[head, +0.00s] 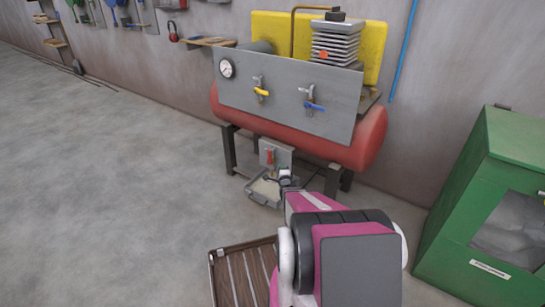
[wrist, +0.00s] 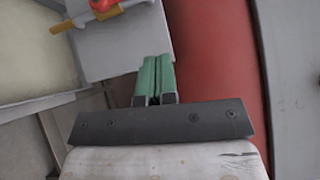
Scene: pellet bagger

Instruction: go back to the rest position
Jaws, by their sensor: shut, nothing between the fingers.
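My gripper shows in the wrist view as two green fingers (wrist: 155,80) closed against each other, with nothing between them. It is close to a grey box (wrist: 120,42) with a red lever (wrist: 103,5); I cannot tell whether it touches it. In the head view my magenta arm reaches toward the low front of the machine, and the fingers cannot be made out there. The grey box (head: 283,148) with its red lever (head: 270,157) sits low under the machine's red tank (head: 372,143). A grey tray (head: 262,199) with pale contents is below it.
The machine's grey panel (head: 285,115) carries a gauge (head: 227,68), a yellow-handled valve (head: 261,92) and a blue-handled one (head: 314,106). A green cabinet (head: 455,200) stands at the right. The floor at left is clear.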

